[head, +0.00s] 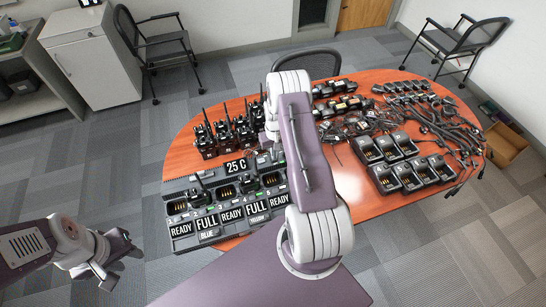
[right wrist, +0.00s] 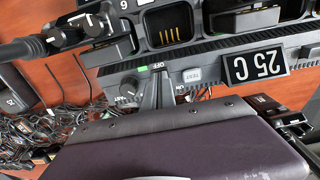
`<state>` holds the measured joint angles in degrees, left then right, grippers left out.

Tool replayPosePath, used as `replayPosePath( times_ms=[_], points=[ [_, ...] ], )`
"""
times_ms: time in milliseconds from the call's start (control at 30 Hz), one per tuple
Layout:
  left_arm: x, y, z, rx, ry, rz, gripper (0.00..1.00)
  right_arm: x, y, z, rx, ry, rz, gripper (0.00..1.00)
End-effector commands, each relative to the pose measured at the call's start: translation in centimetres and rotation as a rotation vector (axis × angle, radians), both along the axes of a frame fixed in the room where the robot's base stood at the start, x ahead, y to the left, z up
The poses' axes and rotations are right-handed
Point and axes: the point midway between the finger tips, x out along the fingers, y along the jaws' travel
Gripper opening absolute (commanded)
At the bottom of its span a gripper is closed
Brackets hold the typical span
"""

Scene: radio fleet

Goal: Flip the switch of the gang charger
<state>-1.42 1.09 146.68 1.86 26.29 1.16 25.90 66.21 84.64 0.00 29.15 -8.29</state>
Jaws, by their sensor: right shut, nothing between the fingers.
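The gang charger (head: 222,169) is a long dark unit on the front left of the wooden table, with radios in some bays and a 25 C display (head: 235,167). In the right wrist view it appears upside down, showing its control strip (right wrist: 215,68), a knob (right wrist: 130,88), a TEST button (right wrist: 191,76) and a green-marked spot beside the word OFF (right wrist: 158,66). My right gripper (right wrist: 158,92) is shut and empty, its tips close to the OFF label; I cannot tell whether they touch. The switch itself is largely hidden there. My left gripper (head: 112,266) is open and empty, left of the table.
Upright radios (head: 225,134) stand behind the charger. Small chargers (head: 405,172) and tangled cables (head: 425,115) cover the right of the table (head: 347,189). Chairs (head: 155,45) and a white cabinet (head: 90,65) stand beyond. The floor around my left gripper is clear.

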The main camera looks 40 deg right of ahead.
Motion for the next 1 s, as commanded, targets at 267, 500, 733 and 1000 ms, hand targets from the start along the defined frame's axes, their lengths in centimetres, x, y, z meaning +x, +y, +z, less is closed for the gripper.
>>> replayPosePath(
  times_ms=[267, 500, 733, 1000],
  points=[
    [0.0, 0.0, -0.1, 0.000, 0.000, 0.000, 0.36, 0.0, 0.0, -0.1, 0.000, 0.000, 0.000, 0.00],
    [0.0, 0.0, -0.4, 0.000, 0.000, 0.000, 0.36, 0.0, 0.0, -0.4, 0.000, 0.000, 0.000, 0.00],
    [0.0, 0.0, -0.7, 0.000, 0.000, 0.000, 0.36, 0.0, 0.0, -0.8, 0.000, 0.000, 0.000, 0.00],
    [0.0, 0.0, -1.0, 0.000, 0.000, 0.000, 0.36, 0.0, 0.0, -1.2, 0.000, 0.000, 0.000, 0.00]
  ],
)
